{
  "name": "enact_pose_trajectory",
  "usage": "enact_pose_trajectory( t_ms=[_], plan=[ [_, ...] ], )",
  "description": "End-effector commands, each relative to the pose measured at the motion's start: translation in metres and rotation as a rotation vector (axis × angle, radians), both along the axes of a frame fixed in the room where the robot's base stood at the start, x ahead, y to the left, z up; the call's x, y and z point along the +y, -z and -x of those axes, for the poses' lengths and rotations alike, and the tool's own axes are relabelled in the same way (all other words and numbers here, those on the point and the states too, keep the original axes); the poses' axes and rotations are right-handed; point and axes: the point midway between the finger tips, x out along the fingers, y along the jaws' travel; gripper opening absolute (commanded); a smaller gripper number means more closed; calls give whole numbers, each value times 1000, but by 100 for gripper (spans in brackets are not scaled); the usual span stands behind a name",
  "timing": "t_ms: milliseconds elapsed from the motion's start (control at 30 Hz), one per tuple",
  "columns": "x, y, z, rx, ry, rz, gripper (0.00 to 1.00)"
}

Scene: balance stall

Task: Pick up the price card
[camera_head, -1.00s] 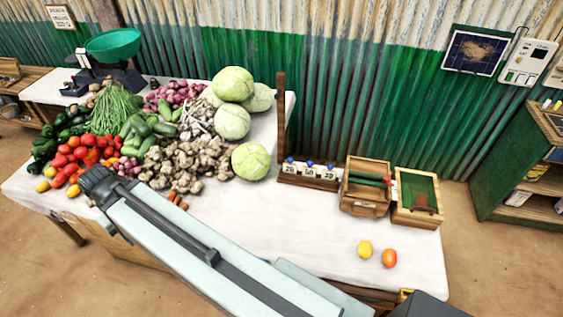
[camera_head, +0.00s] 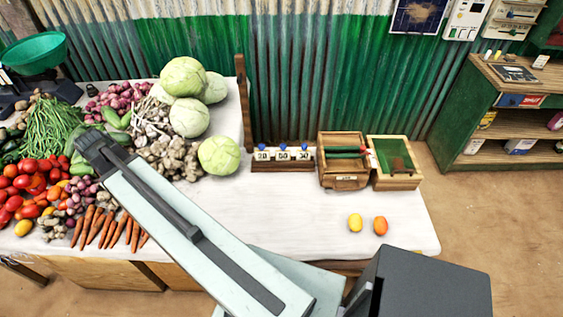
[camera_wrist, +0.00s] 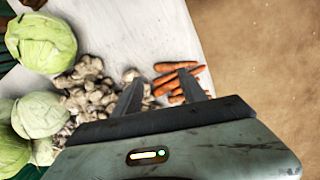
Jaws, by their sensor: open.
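Several small white cards with dark numbers (camera_head: 283,154) stand side by side in a wooden rack with blue pegs, at the back of the white table in the head view. I cannot tell which one is the price card. My gripper (camera_wrist: 160,92) is open and empty in the wrist view, above the ginger and carrots. In the head view the end of my arm (camera_head: 97,148) is over the vegetables, well left of the rack. No card shows in the wrist view.
Cabbages (camera_head: 219,155) and a wooden post (camera_head: 243,100) stand left of the rack. An open wooden box (camera_head: 343,182) and a green-lined tray (camera_head: 395,182) stand right of it. A yellow fruit (camera_head: 355,222) and an orange fruit (camera_head: 380,226) lie in front. The table before the rack is clear.

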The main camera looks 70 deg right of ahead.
Motion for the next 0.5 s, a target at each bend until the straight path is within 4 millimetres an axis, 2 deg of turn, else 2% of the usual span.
enact_pose_trajectory(
  t_ms=[33, 67, 100, 167, 200, 267, 300, 400, 500],
  plan=[
    [-69, 30, 5, 27, -20, 21, 49],
    [-105, 38, 14, 46, -46, 32, 49],
    [-152, 48, 30, 76, -81, 43, 49],
    [-222, 62, 62, 125, -130, 54, 49],
    [-267, 71, 88, 160, -163, 55, 49],
    [-328, 84, 133, 213, -212, 48, 49],
    [-363, 91, 164, 246, -241, 38, 49],
    [-423, 101, 232, 311, -304, 8, 49],
    [-453, 105, 275, 348, -339, -16, 49]
  ],
)
